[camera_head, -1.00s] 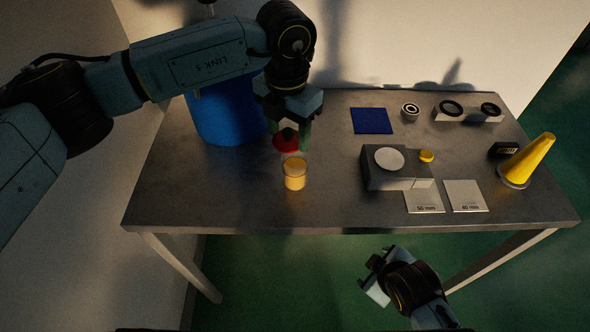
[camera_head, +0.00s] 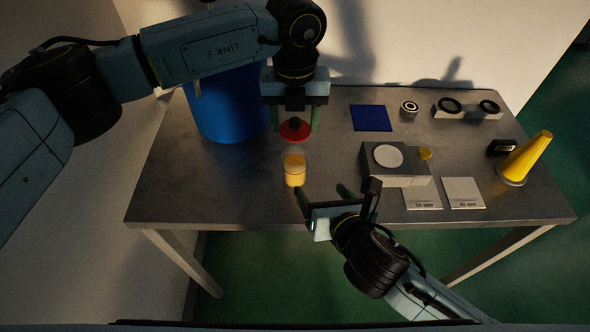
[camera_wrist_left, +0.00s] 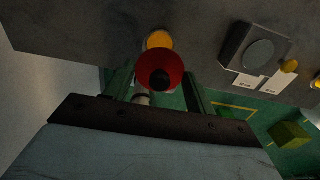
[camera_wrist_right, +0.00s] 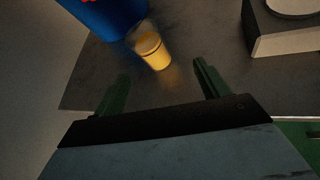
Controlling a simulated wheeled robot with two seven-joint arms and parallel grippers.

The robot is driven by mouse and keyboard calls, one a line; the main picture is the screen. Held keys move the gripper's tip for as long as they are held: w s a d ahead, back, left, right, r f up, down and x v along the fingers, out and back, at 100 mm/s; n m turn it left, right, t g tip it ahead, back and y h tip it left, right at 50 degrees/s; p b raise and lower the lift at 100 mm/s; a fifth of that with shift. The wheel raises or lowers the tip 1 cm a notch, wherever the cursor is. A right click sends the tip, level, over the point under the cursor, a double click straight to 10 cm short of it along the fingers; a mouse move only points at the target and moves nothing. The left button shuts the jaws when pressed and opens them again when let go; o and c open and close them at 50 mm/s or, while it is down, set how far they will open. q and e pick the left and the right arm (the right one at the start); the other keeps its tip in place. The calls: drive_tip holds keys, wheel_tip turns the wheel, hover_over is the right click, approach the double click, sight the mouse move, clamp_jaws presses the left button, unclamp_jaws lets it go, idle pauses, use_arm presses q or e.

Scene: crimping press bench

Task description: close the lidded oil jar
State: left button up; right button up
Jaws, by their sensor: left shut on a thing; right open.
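The oil jar (camera_head: 295,172) is a clear cup with yellow-orange oil, upright on the grey bench and without its lid on. It also shows in the right wrist view (camera_wrist_right: 153,53). The red lid (camera_head: 295,131) with a dark knob is held in my left gripper (camera_head: 295,124), whose fingers are on either side of it, above and behind the jar. The lid also shows in the left wrist view (camera_wrist_left: 172,62), partly hiding the jar (camera_wrist_left: 159,40). My right gripper (camera_head: 323,191) is open and empty at the bench's front edge, in front of the jar and slightly right.
A blue drum (camera_head: 225,112) stands behind left of the jar. A grey block with a white disc (camera_head: 389,157) is to the right, with gauge plates (camera_head: 463,192) in front.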

sight(300, 172)
drive_tip(key=n, duration=0.1)
drive_tip(key=a+n+y, duration=0.1)
drive_tip(key=n, duration=0.1)
drive_tip(key=shift+w+a+n, duration=0.1)
drive_tip(key=shift+a+n, duration=0.05)
drive_tip(key=shift+n, duration=0.15)
drive_tip(key=x, duration=1.2)
drive_tip(key=shift+r, duration=0.1)
drive_tip(key=c, duration=1.5)
use_arm(q)
drive_tip(key=shift+f, duration=2.5)
use_arm(e)
drive_tip(key=shift+o, duration=0.2)
use_arm(q)
drive_tip(key=shift+f, duration=0.85)
